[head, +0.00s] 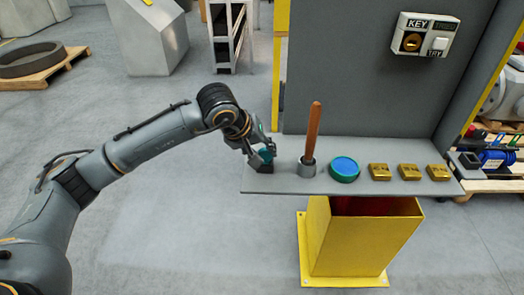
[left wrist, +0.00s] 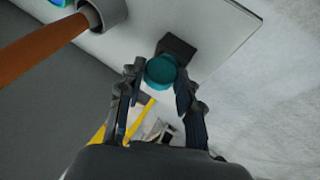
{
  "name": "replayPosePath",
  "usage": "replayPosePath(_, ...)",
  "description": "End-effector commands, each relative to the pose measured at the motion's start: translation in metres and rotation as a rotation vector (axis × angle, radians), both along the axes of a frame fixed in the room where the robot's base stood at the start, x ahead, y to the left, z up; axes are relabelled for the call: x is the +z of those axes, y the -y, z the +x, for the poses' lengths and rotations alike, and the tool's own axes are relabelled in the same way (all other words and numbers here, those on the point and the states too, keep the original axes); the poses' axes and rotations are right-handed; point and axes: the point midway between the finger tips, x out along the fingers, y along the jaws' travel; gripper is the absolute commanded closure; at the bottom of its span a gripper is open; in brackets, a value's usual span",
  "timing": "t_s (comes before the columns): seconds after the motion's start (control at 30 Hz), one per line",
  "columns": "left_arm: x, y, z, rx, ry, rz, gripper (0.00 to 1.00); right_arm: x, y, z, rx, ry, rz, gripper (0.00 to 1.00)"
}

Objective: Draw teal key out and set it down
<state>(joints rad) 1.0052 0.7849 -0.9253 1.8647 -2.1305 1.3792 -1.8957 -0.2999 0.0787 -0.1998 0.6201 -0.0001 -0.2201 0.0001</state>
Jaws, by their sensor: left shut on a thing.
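The teal key (head: 266,154) is at the left end of the grey shelf (head: 287,185). It stands at a small black block (head: 265,168), and I cannot tell how far it sits in it. My left gripper (head: 262,157) is shut on the key from the left. In the left wrist view the key's round teal head (left wrist: 161,70) is between the two fingers, with the black block (left wrist: 178,46) just beyond it. The gripper hides part of the key in the head view. My right gripper is not in view.
Right of the key stand a brown rod in a grey cup (head: 307,168), a blue-green round button (head: 345,168) and brass blocks (head: 409,172). A box marked KEY and TRY (head: 425,36) hangs on the grey panel (head: 360,80). A yellow pedestal (head: 360,240) supports the shelf.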

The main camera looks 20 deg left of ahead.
Motion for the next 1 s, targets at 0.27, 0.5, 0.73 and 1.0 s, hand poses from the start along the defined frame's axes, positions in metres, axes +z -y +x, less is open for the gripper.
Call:
replayPosePath(0.27,0.000,0.000,0.000,0.000,0.000,0.000,0.39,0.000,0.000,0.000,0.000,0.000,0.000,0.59)
replayPosePath(0.5,0.003,-0.001,-0.001,0.000,0.001,-0.001,0.39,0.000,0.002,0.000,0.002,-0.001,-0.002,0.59)
replayPosePath(0.73,0.035,-0.010,-0.018,0.001,0.005,0.001,0.39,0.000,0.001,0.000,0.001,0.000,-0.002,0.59)
replayPosePath(1.0,0.082,-0.022,-0.045,0.000,0.004,0.001,0.39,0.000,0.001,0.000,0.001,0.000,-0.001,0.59)
